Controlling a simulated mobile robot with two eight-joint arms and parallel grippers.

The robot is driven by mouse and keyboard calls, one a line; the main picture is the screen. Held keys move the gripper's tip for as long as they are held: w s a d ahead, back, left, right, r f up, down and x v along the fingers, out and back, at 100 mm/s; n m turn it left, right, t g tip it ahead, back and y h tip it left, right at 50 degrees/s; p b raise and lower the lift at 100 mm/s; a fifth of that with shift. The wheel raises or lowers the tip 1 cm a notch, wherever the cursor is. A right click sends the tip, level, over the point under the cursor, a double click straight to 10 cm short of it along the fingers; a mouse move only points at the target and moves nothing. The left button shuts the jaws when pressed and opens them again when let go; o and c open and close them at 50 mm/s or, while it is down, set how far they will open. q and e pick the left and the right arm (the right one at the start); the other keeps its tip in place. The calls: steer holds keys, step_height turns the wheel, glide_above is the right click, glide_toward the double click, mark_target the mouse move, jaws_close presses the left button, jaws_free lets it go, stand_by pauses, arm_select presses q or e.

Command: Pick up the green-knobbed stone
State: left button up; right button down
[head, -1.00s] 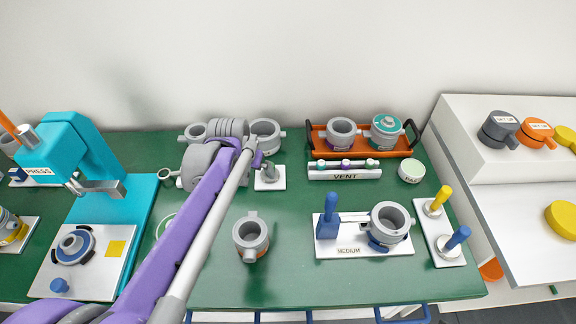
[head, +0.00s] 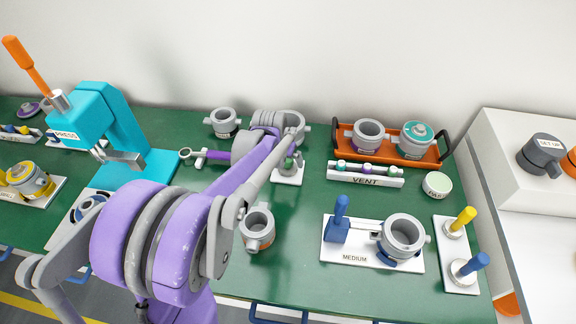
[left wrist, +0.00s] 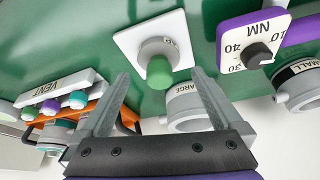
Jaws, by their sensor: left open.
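The green-knobbed stone (left wrist: 158,55) is a short grey cylinder with a green knob, standing on a white square plate (left wrist: 130,38) in the left wrist view. In the head view its plate (head: 289,179) shows beside my forearm, and the stone is partly covered there. My left gripper (left wrist: 161,76) is open. Its two grey fingers lie on either side of the green knob in the picture, with visible gaps; I cannot tell how far the tips are from it in depth. My right gripper is not in view.
A grey ring pot (head: 257,228) stands in front of the plate. The vent rack (head: 365,175) and orange tray (head: 447,155) are to the right. A torque tool with a dial (left wrist: 252,45) and a large grey pot (left wrist: 188,108) are close to the stone in the wrist view.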

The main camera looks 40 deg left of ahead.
mark_target(287, 160)
arm_select(q)
steer(key=x, duration=0.3)
steer(key=shift+w+f, duration=0.15)
steer(key=shift+f, duration=0.1)
steer(key=shift+c, duration=0.2)
steer(key=c, duration=1.4)
step_height(287, 160, up, 10)
steer(key=shift+r+p, duration=0.1)
steer(key=shift+p, duration=0.25)
